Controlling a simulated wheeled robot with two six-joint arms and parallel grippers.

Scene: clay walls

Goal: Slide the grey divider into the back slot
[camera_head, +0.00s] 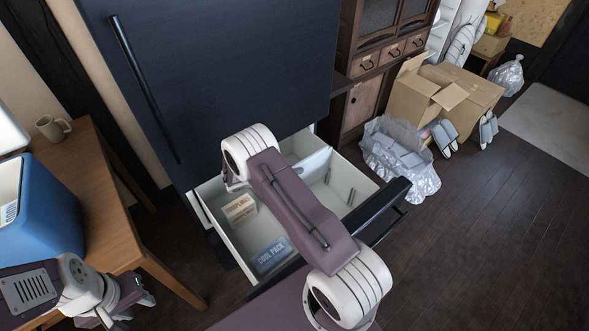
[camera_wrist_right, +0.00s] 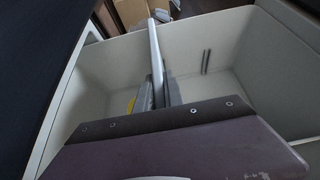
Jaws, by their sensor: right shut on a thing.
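The open drawer (camera_head: 225,243) has pale inner walls and a black front. The grey divider (camera_wrist_right: 155,55) shows nearly edge-on in the right wrist view, standing upright across the drawer. In the head view its pale top edge (camera_head: 316,158) shows beyond my right arm, toward the back. My right gripper (camera_wrist_right: 157,98) is shut on the divider; my arm hides it in the head view. Paired slot rails (camera_wrist_right: 206,62) on the drawer wall show right of the divider. Whether the divider sits in a slot cannot be told. My left gripper (camera_head: 132,301) is at the lower left, away from the drawer.
An orange-and-white box (camera_head: 239,208) and a blue cool pack (camera_head: 271,254) lie in the drawer. A wooden table (camera_head: 95,190) with a blue cooler (camera_head: 45,215) and a mug (camera_head: 52,128) stands at left. Cardboard boxes (camera_head: 415,100) and a plastic bag (camera_head: 400,165) are on the floor.

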